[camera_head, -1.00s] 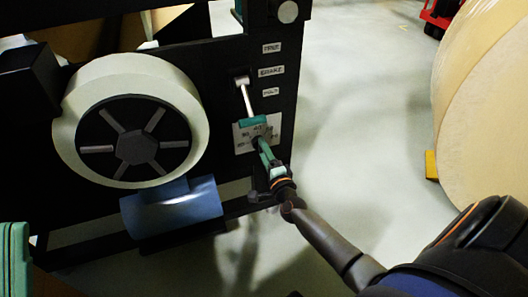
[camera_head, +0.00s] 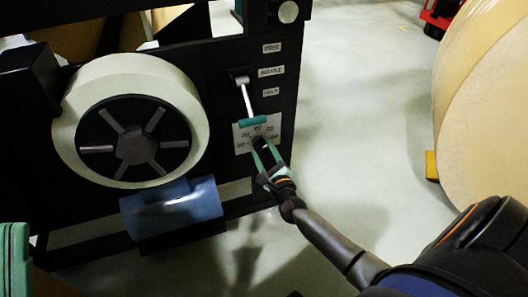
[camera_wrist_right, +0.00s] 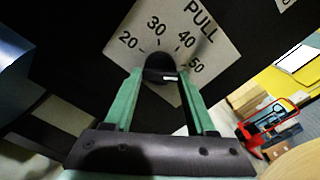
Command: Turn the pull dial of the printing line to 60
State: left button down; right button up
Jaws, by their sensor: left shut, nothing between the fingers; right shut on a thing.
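The pull dial is a small black round knob (camera_wrist_right: 160,66) on a pale scale plate (camera_wrist_right: 185,30) marked PULL, with 20, 30, 40 and 50 legible in the right wrist view. A short white mark shows on the knob; I cannot tell which number it points to. My right gripper (camera_wrist_right: 154,76) has its green fingers on either side of the knob and is shut on it. In the head view, the right gripper (camera_head: 264,146) reaches the plate (camera_head: 243,134) from below right. My left gripper (camera_head: 14,258) is shut and empty at the lower left edge, partly cut off.
A white lever with a green grip (camera_head: 253,120) hangs just above the dial plate. A large pale roll (camera_head: 75,127) on a dark hub and a blue cylinder (camera_head: 172,208) are left of it. A big kraft roll (camera_head: 490,100) stands at right. Open floor lies between.

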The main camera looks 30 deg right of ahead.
jog(key=m, duration=0.3)
jog(key=shift+m, duration=2.2)
jog(key=o, duration=1.4)
jog(key=shift+c, duration=0.2)
jog(key=p+v, duration=0.2)
jog(key=v, duration=1)
jog(key=shift+s, duration=0.3)
